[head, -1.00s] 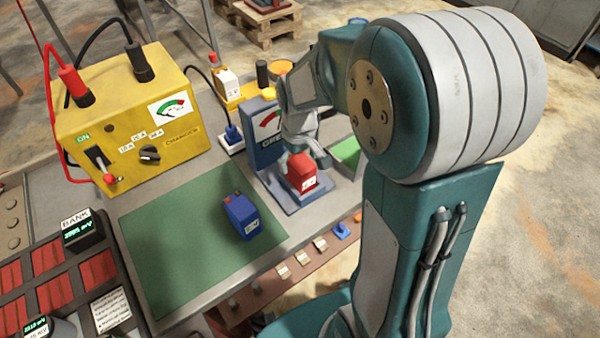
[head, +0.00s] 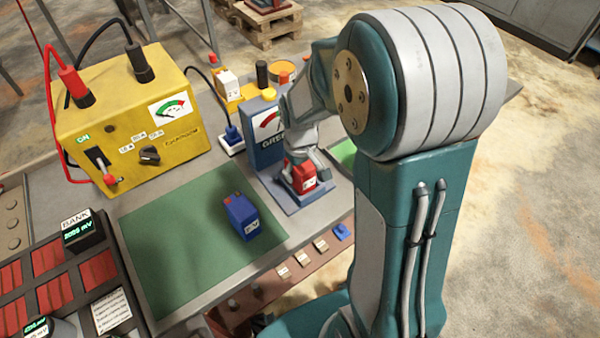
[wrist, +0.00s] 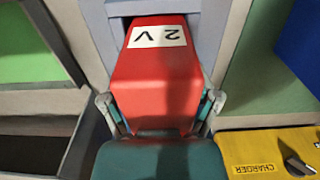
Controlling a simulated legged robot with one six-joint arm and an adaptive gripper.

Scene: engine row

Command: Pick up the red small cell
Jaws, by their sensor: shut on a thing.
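The red small cell (head: 303,176) stands on the pad of the blue-grey gauge stand (head: 265,135), and in the head view its upper part is partly covered by my gripper (head: 303,160). In the wrist view the red cell (wrist: 158,85) fills the middle and carries a white label reading 2 V. My gripper (wrist: 158,108) has one finger against each side of the cell and is shut on it. Whether the cell's base touches the pad cannot be told.
A blue cell (head: 241,217) stands on the green mat (head: 180,265). The yellow charger (head: 130,120) stands at the back left, with red and black leads. The green mat is otherwise clear.

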